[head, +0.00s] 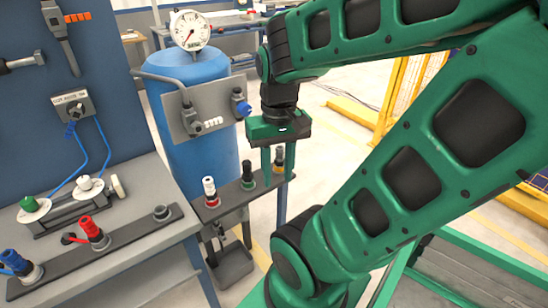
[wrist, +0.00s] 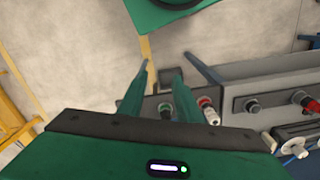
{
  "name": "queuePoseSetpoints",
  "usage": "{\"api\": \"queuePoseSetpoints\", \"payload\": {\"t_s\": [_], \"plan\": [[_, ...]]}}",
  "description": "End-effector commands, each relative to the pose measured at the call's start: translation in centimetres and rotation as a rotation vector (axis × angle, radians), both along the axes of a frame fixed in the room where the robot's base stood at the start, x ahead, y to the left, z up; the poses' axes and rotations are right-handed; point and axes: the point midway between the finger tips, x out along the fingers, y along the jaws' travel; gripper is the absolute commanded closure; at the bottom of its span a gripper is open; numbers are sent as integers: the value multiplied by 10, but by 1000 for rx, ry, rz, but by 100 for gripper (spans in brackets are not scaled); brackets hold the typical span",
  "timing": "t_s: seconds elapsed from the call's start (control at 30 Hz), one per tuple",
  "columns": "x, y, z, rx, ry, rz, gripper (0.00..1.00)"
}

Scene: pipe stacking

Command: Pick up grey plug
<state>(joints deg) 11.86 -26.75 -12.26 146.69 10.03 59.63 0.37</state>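My gripper (head: 278,160) points down over the right end of a dark plug rail, its two green fingers apart. A black plug with a yellow ring (head: 279,160) shows between or behind the fingers; I cannot tell which. The fingers also show apart in the wrist view (wrist: 160,85), with no held object visible. A dark plug with a green ring (head: 247,173) and a white-topped plug with a red ring (head: 209,191) stand on the same rail. A grey fitting (head: 161,213) sits on the bench rail. I cannot tell which piece is the grey plug.
A blue tank (head: 190,80) with a gauge and a grey valve panel (head: 180,110) stands behind the rail. The bench (head: 150,240) at left holds red (head: 92,230) and blue (head: 15,262) plugs. A yellow fence (head: 395,95) stands at right.

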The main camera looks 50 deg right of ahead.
Motion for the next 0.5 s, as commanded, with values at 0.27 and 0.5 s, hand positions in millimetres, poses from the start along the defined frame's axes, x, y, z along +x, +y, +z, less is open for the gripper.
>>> {"api": "queuePoseSetpoints", "payload": {"t_s": [0.27, 0.5], "plan": [[0, -12, 11, -11, -12, -81, 58], [57, -74, 25, -38, -3, -466, 58]]}}
